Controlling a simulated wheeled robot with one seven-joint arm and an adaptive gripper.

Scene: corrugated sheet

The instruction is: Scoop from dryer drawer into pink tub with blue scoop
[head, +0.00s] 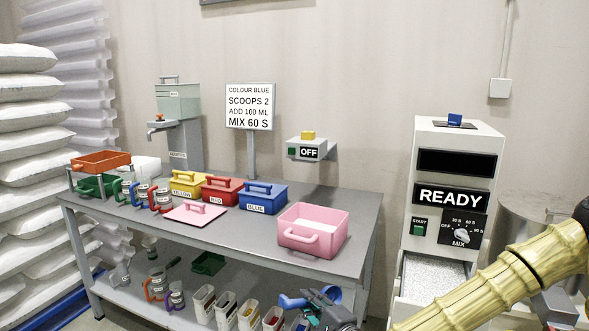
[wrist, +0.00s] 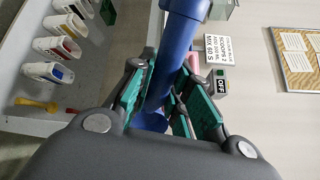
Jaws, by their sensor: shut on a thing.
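The blue scoop (head: 291,301) is in my gripper (head: 322,298) near the bottom of the head view, in front of the table. In the wrist view the blue scoop (wrist: 176,45) runs between the green finger pads of my gripper (wrist: 163,85), which is shut on it. Whether the scoop holds anything is hidden. The pink tub (head: 297,239) stands on the table's right front corner, apart from the scoop; its inside looks pale. The dryer drawer (head: 432,309) is open at the right, full of white granules (head: 432,272). The dryer (head: 456,160) display reads READY.
Yellow (head: 187,190), red (head: 221,198) and blue (head: 263,207) lidded boxes and a pink lid (head: 195,212) lie on the table (head: 240,238). A sign (head: 250,106) reads COLOUR BLUE, SCOOPS 2. White sacks (head: 30,150) are stacked left. My arm spans the lower right.

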